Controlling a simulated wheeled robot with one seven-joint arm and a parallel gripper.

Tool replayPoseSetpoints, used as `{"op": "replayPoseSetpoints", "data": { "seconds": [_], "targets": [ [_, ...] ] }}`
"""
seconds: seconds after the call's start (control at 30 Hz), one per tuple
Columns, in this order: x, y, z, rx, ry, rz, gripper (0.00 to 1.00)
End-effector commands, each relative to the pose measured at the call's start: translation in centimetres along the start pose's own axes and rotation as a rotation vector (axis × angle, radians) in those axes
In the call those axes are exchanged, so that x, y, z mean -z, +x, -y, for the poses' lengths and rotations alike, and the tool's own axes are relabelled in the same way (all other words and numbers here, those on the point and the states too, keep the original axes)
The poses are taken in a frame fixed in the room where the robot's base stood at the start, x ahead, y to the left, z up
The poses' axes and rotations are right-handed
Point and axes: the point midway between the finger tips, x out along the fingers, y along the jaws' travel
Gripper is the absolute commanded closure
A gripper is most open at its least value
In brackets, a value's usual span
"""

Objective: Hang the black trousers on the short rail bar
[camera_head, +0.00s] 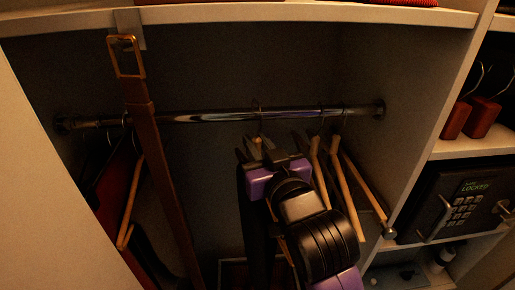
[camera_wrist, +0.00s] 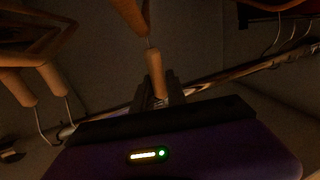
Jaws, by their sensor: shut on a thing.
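The short rail bar (camera_head: 215,117) is a shiny metal tube across the closet bay; it also shows in the wrist view (camera_wrist: 225,75). My gripper (camera_head: 262,148) is just below the middle of the bar, shut on the wooden hanger of the black trousers. That hanger shows between the fingers in the wrist view (camera_wrist: 155,72). Its thin hook (camera_head: 258,106) is up at the bar; I cannot tell whether it rests on it. The black trousers (camera_head: 254,225) hang down left of my wrist as a dark strip, partly hidden by my arm.
Wooden hangers (camera_head: 346,190) hang close on the right of my gripper. A brown belt (camera_head: 150,160) hangs in front of the bar at left, near a red garment (camera_head: 114,193) and another hanger (camera_head: 131,205). A safe (camera_head: 462,198) stands at right. The bar between belt and gripper is clear.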

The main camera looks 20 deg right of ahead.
Motion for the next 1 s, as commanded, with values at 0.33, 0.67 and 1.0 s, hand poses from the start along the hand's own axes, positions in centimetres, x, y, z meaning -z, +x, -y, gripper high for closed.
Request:
{"op": "replayPoseSetpoints", "data": {
  "seconds": [0.33, 0.67, 1.0],
  "targets": [
    [0.2, 2.3, -0.7, -0.001, 0.000, -0.006, 1.00],
    [-1.3, 3.6, -1.0, 0.000, 0.000, -0.006, 1.00],
    [-2.2, 4.0, -1.1, 0.000, 0.000, -0.006, 1.00]
  ]
}}
